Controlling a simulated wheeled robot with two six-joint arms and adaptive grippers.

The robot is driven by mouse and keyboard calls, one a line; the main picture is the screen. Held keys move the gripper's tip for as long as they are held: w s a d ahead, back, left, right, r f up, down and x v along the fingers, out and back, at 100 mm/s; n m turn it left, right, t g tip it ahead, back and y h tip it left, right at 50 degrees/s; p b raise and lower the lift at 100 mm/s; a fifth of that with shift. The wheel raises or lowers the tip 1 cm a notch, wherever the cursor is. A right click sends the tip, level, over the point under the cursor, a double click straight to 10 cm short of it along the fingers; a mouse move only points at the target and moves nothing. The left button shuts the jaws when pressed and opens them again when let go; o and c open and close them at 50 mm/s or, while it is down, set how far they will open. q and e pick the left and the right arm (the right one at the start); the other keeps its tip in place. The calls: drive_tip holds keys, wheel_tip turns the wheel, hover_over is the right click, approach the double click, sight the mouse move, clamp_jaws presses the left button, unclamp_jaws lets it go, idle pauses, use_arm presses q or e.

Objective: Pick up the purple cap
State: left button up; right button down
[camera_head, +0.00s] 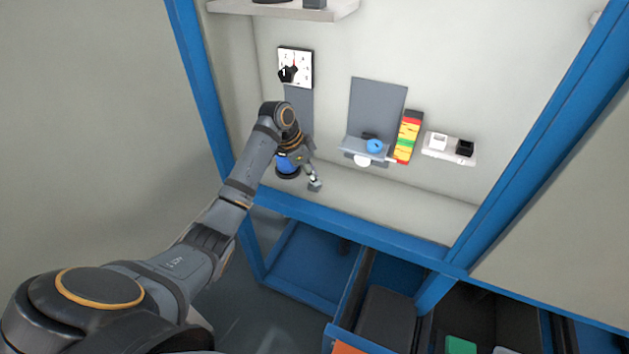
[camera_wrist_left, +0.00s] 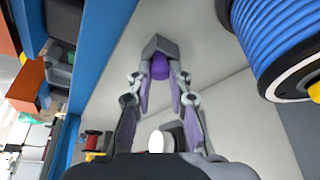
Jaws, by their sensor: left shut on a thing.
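My left gripper (camera_head: 314,180) reaches out in front of the pale back wall, beside a blue cable spool. In the left wrist view the fingers of my left gripper (camera_wrist_left: 160,78) are closed on a small purple cap (camera_wrist_left: 159,69). A grey block-like piece (camera_wrist_left: 157,46) sits at the fingertips just beyond the purple; I cannot tell whether it is joined to the cap. The cap is too small to make out in the head view. My right gripper is not in view.
The blue cable spool (camera_wrist_left: 275,35) is close to the gripper; it also shows in the head view (camera_head: 287,163). A white dial panel (camera_head: 295,67), a grey bracket (camera_head: 378,103) and a red-yellow-green stack (camera_head: 407,137) are on the wall. Open blue drawers (camera_head: 310,262) lie below the frame.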

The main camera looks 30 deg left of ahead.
use_arm(q)
drive_tip(key=shift+r, duration=0.1)
drive_tip(key=shift+r, duration=0.35)
wheel_tip(320, 180, up, 3)
drive_tip(key=shift+f, duration=0.15)
drive_tip(key=s+d+r+p, duration=0.7)
drive_tip(key=s+r+p, duration=0.1)
drive_tip(key=s, duration=0.3)
drive_tip(key=shift+s+d+r+p, duration=0.3)
drive_tip(key=shift+s+d+r, duration=0.1)
drive_tip(key=shift+r, duration=0.3)
drive_tip(key=shift+w, duration=0.1)
